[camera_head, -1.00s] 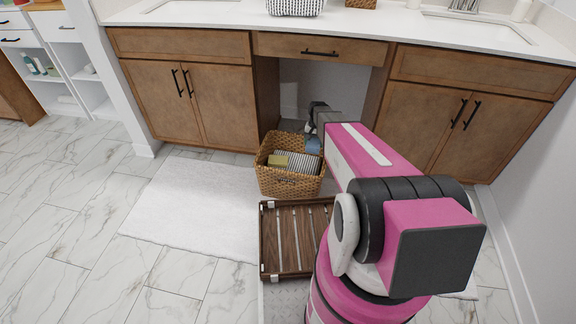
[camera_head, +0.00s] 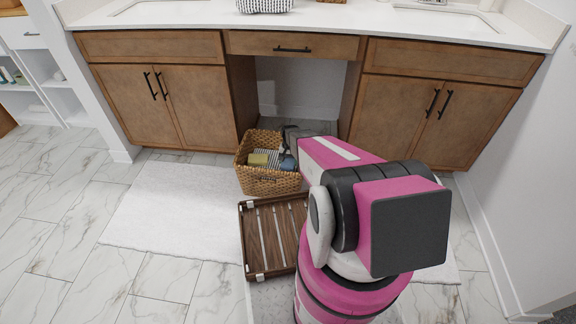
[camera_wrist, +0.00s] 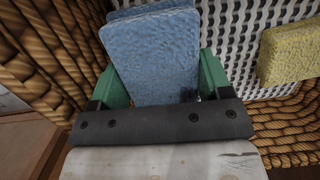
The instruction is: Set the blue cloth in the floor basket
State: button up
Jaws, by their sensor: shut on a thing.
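The blue cloth (camera_wrist: 155,55) is between the green fingers of my gripper (camera_wrist: 158,85) in the wrist view, and the gripper is shut on it. The cloth is inside the woven floor basket (camera_wrist: 45,60), beside a black-and-white patterned cloth (camera_wrist: 235,40) and a yellow-green cloth (camera_wrist: 290,52). In the head view the basket (camera_head: 268,182) stands on the floor under the vanity, and a bit of the blue cloth (camera_head: 289,163) shows at its right side. My gripper is mostly hidden there behind my arm. Whether the cloth rests on the basket's contents is unclear.
A dark slatted wooden tray (camera_head: 272,235) is in front of the basket. A white rug (camera_head: 165,210) lies to the left. Wooden vanity cabinets (camera_head: 160,105) flank the opening behind the basket. The marble floor at the left is clear.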

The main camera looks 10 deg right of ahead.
aim_at(289, 164)
jog(key=shift+f, duration=1.5)
jog(key=shift+f, duration=0.15)
jog(key=o, duration=0.8)
jog(key=r, duration=0.4)
jog(key=w+r, duration=0.1)
jog(key=r, duration=0.7)
jog(key=shift+w+d, duration=0.3)
jog(key=s+a+r+n, duration=0.1)
jog(key=s+r, duration=0.6)
jog(key=r, duration=0.1)
jog(key=s+r+n+t, duration=0.1)
jog(key=s+r, duration=0.7)
jog(key=s+a+r+n, duration=0.1)
jog(key=s+r+n, duration=0.1)
jog(key=s+r, duration=0.5)
jog(key=shift+s+a+r+t+h, duration=0.1)
jog(key=shift+a+r+t+h, duration=0.1)
jog(key=shift+r, duration=0.2)
jog(key=shift+s+a+r+t+h, duration=0.1)
jog(key=shift+a+r, duration=0.05)
jog(key=shift+r, duration=0.25)
